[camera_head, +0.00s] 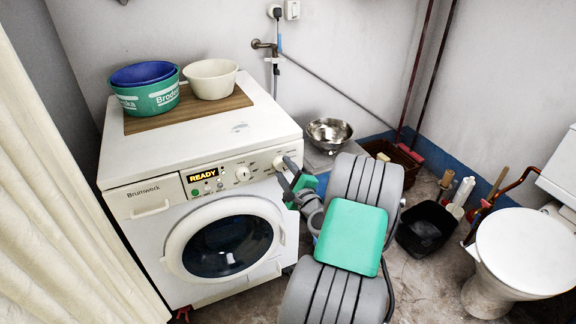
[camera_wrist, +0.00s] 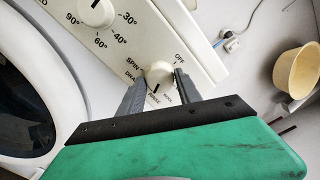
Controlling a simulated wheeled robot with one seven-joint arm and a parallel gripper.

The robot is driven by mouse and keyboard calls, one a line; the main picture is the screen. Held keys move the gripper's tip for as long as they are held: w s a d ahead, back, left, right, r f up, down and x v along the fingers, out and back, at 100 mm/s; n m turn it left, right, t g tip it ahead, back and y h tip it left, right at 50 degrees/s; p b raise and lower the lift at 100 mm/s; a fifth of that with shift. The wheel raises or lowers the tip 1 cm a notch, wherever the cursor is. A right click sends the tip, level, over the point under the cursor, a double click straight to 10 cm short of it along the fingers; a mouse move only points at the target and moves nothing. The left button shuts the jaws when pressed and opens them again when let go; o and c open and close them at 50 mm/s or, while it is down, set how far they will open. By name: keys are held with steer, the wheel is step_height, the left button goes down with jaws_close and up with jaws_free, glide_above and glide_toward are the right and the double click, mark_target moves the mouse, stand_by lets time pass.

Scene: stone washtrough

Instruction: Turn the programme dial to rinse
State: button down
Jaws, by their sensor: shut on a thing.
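The programme dial (camera_wrist: 158,73) is a small cream knob on the white panel, with OFF, SPIN, DRAIN and what looks like RINSE printed around it. A dark mark on the knob points down towards the RINSE lettering; exact alignment is hard to tell. My gripper (camera_wrist: 156,80) is shut on the dial, one grey finger on each side. In the head view my gripper (camera_head: 289,168) reaches the right end of the washing machine's (camera_head: 150,235) front panel and partly hides the dial (camera_head: 279,163). The display (camera_head: 203,175) reads READY.
A temperature knob (camera_head: 243,173) sits left of the dial. Green and blue tubs (camera_head: 148,98) and a cream bowl (camera_head: 210,80) stand on a board on top. A steel basin (camera_head: 329,133), black bin (camera_head: 425,230) and toilet (camera_head: 525,250) are at right.

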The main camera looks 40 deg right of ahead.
steer(key=shift+s+d+m, duration=0.1)
steer(key=shift+d+m, duration=0.15)
steer(key=shift+m, duration=0.05)
steer(key=c, duration=1.1)
jaws_free()
steer(key=shift+d, duration=0.1)
steer(key=shift+o, duration=1.4)
steer(key=shift+a, duration=0.25)
steer(key=v, duration=0.7)
steer(key=shift+s+a, duration=0.2)
steer(key=shift+s, duration=0.15)
